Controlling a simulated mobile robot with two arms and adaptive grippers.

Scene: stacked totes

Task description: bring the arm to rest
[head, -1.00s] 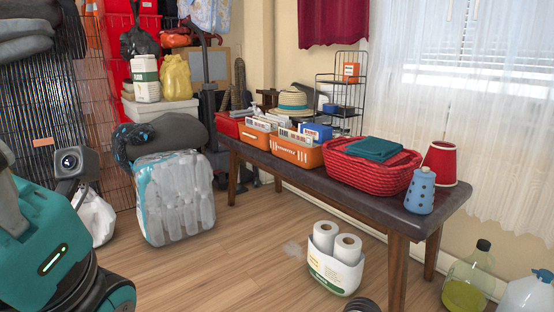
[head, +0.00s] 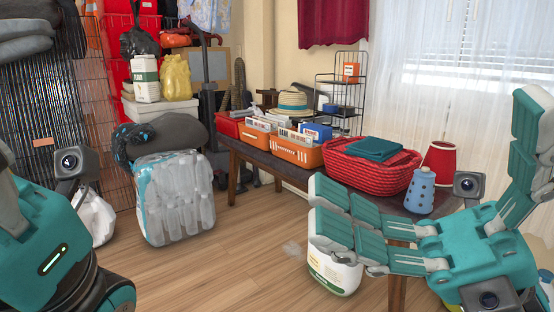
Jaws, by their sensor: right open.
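My right gripper (head: 425,160) is at the lower right of the head view. Its teal and grey fingers are spread wide: two reach to the left and one points up at the right edge. Nothing is between them. It appears in front of the right end of the dark table (head: 256,160) and covers part of it. I cannot tell how far it is from the table. At the left edge my left arm shows as a teal housing with a light strip and a camera; the fingers of my left gripper are out of the frame.
A red basket (head: 340,168) with a folded teal cloth (head: 374,148), a blue dotted bottle (head: 419,190) and a red lampshade (head: 440,160) stand on the table. The middle floor is clear.

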